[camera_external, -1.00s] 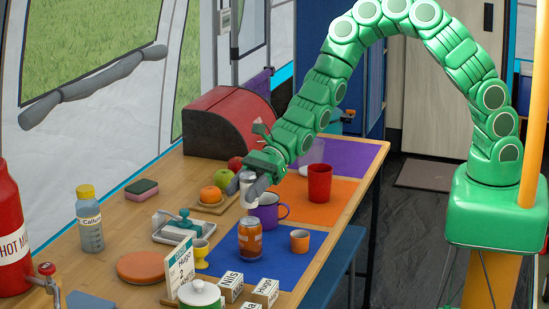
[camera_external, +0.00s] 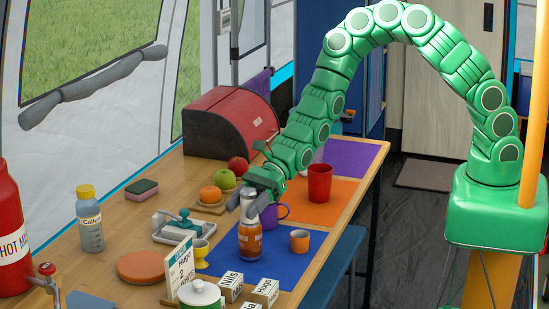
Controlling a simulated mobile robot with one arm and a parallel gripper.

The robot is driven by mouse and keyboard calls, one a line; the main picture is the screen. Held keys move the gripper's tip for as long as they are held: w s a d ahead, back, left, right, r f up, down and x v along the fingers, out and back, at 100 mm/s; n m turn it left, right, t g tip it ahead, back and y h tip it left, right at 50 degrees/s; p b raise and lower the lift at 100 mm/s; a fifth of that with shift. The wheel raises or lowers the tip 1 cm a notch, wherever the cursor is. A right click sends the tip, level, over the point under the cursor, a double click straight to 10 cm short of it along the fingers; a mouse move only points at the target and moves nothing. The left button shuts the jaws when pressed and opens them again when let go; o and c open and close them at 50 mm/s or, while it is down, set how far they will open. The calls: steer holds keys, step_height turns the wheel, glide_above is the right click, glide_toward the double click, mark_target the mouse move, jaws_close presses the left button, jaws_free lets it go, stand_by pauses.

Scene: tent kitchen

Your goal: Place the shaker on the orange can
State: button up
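The orange can (camera_external: 249,243) stands upright on the blue placemat. A small pale grey shaker (camera_external: 248,212) is upright directly above the can in this view. Its lower end meets or overlaps the can's top; I cannot tell whether they touch. My gripper (camera_external: 253,203) is around the shaker, its grey fingers at the shaker's sides, and appears shut on it. The fingers and hand hide part of the shaker.
An orange cup (camera_external: 299,241) stands right of the can on the blue placemat (camera_external: 285,270). A purple mug (camera_external: 274,214) is close behind. A yellow egg cup (camera_external: 201,254) is at left, and lettered blocks (camera_external: 265,291) are in front. A red cup (camera_external: 319,183) stands farther back.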

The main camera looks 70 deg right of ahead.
steer(key=o, duration=0.3)
steer(key=shift+r, duration=0.15)
steer(key=shift+v, duration=6.05)
